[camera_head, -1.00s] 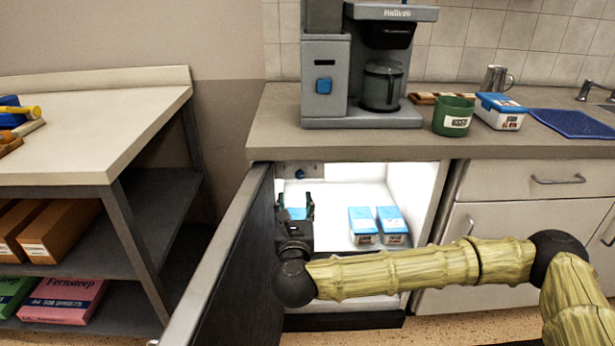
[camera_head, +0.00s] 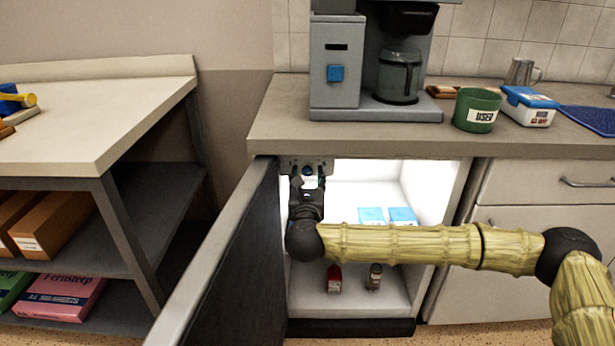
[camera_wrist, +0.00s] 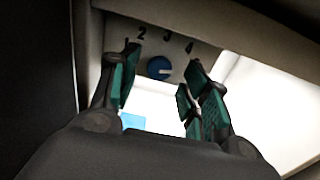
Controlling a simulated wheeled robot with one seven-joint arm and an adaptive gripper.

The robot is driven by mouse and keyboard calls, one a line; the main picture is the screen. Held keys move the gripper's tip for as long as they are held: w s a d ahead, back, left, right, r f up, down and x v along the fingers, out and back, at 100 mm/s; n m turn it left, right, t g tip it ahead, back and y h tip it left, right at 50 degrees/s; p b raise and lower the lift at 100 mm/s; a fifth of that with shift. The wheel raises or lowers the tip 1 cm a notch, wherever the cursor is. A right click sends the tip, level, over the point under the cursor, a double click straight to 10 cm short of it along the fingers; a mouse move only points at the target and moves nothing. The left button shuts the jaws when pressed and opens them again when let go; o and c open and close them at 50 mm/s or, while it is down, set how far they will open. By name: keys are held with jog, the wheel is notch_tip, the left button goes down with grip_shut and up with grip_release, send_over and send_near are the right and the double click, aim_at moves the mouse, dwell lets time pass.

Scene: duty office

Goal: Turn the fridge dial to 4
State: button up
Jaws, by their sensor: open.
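The fridge dial (camera_wrist: 159,68) is a round blue knob under the top of the open fridge compartment. The numbers 2, 3 and 4 show around it in the wrist view; a pale mark on the knob's right side is too small to read surely. In the head view the dial (camera_head: 307,170) is partly hidden by my gripper. My gripper (camera_wrist: 162,82) is open and empty, its green-padded fingers to the left and right of the dial in the picture. I cannot tell whether either finger touches it.
The fridge door (camera_head: 230,255) stands open at left. Inside are blue-and-white boxes (camera_head: 372,215) on the shelf, and a red bottle (camera_head: 334,279) and a small jar (camera_head: 374,277) lower down. The counter (camera_head: 275,125) overhangs the opening. A shelving table (camera_head: 110,145) stands left.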

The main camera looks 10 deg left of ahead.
jog(key=shift+w+a, duration=0.25)
jog(key=shift+w, duration=0.75)
jog(key=shift+c, duration=0.5)
jog(key=c, duration=0.9)
jog(key=shift+c, duration=0.2)
jog(key=shift+r+n, duration=0.1)
jog(key=shift+n, duration=0.2)
jog(key=n+p, duration=0.3)
jog(key=shift+r, duration=0.1)
jog(key=shift+n+p, duration=1.1)
jog(key=shift+n, duration=0.9)
jog(key=shift+d+f, duration=0.1)
jog(key=shift+f, duration=0.1)
